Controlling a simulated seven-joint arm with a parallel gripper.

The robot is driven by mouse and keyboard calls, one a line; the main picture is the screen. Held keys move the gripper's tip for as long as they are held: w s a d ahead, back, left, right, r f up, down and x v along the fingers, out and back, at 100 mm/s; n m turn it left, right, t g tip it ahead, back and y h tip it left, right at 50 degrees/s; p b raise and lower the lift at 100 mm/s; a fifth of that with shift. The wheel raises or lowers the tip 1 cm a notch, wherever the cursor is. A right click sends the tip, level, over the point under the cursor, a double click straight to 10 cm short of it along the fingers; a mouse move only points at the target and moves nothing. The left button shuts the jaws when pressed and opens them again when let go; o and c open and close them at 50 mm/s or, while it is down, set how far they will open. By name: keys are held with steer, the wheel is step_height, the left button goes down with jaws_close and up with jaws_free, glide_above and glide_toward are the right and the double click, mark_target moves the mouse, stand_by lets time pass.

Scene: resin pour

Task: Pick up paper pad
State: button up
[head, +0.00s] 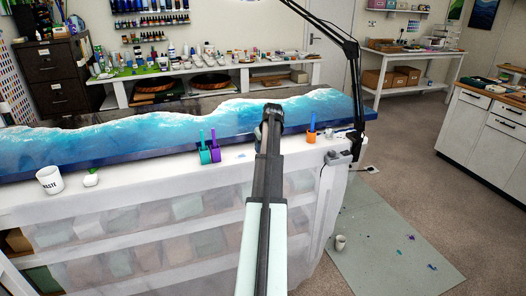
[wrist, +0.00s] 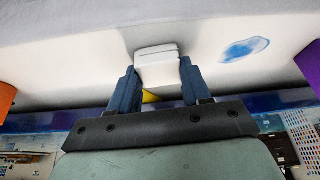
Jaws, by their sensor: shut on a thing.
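The paper pad (wrist: 157,54) is a small white block of stacked sheets, seen in the wrist view between my fingers. My gripper (wrist: 158,74) has its two blue-grey fingers closed on the pad's sides. The pad is over or on the white bench cover; I cannot tell whether it touches it. In the head view my arm stretches forward over the bench to the gripper, and the pad is hidden behind it. A bit of yellow shows below the pad in the wrist view.
The white-covered bench (head: 130,178) holds a long blue resin slab (head: 100,138). Left of my arm stand a teal cup (head: 205,157), a purple cup (head: 215,155) and a white waste cup (head: 50,180). An orange cup (head: 311,136) and a black lamp arm (head: 357,85) are to the right.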

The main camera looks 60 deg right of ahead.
steer(key=shift+c, duration=0.9)
step_height(320, 180, up, 10)
